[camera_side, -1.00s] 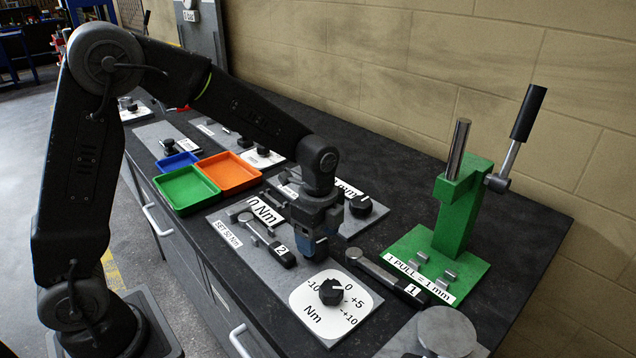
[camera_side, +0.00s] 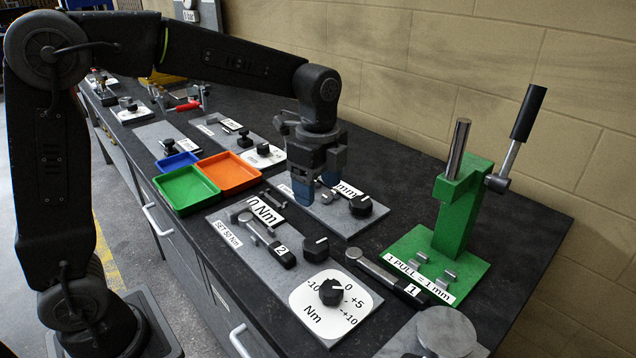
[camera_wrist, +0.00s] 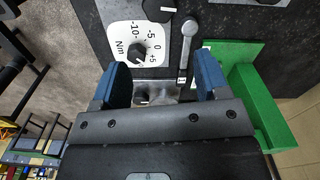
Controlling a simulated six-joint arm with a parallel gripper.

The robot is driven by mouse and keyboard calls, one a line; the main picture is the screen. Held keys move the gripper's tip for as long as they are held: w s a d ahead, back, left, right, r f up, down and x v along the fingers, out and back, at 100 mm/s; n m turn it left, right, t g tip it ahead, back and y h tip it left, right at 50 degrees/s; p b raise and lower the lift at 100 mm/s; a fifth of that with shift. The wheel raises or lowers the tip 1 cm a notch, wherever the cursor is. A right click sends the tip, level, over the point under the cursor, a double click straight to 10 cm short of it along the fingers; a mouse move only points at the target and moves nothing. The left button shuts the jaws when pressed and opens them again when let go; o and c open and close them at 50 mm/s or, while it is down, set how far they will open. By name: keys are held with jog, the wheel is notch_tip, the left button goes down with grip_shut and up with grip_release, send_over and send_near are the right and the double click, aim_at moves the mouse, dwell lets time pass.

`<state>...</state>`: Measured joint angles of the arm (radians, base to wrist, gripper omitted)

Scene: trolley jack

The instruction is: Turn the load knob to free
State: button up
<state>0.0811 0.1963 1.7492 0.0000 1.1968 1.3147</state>
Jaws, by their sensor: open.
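My gripper (camera_side: 316,200) is open and empty, raised above the bench with its blue fingers pointing down. In the wrist view the fingers (camera_wrist: 160,88) stand apart, and a small dark knob (camera_wrist: 141,97) on a grey panel shows between them, beyond and below. No load or free marking is legible, so I cannot tell which knob is the load knob. Black knobs stand on the Nm dial (camera_side: 331,292), on the panel behind it (camera_side: 315,248) and on the mm panel (camera_side: 361,205). The Nm dial also shows in the wrist view (camera_wrist: 138,50).
A green press (camera_side: 458,215) with a tall lever stands at right. Torque wrench 1 (camera_side: 380,275) lies beside the Nm panel, and wrench 2 (camera_side: 265,240) lies left of it. Green (camera_side: 186,206), orange and blue trays sit further left. Bare black bench lies at back right.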

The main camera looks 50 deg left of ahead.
aim_at(312, 243)
jog(key=shift+o, duration=1.4)
jog(key=shift+a+n, duration=0.1)
jog(key=shift+n, duration=0.5)
jog(key=f+n, duration=0.2)
jog(key=f, duration=0.2)
jog(key=f+n, duration=0.3)
jog(key=f, duration=0.2)
jog(key=f+n, duration=0.2)
jog(key=f, duration=0.3)
jog(key=shift+s+a+f, duration=0.15)
jog(key=shift+s+a, duration=0.15)
jog(key=shift+a, duration=0.1)
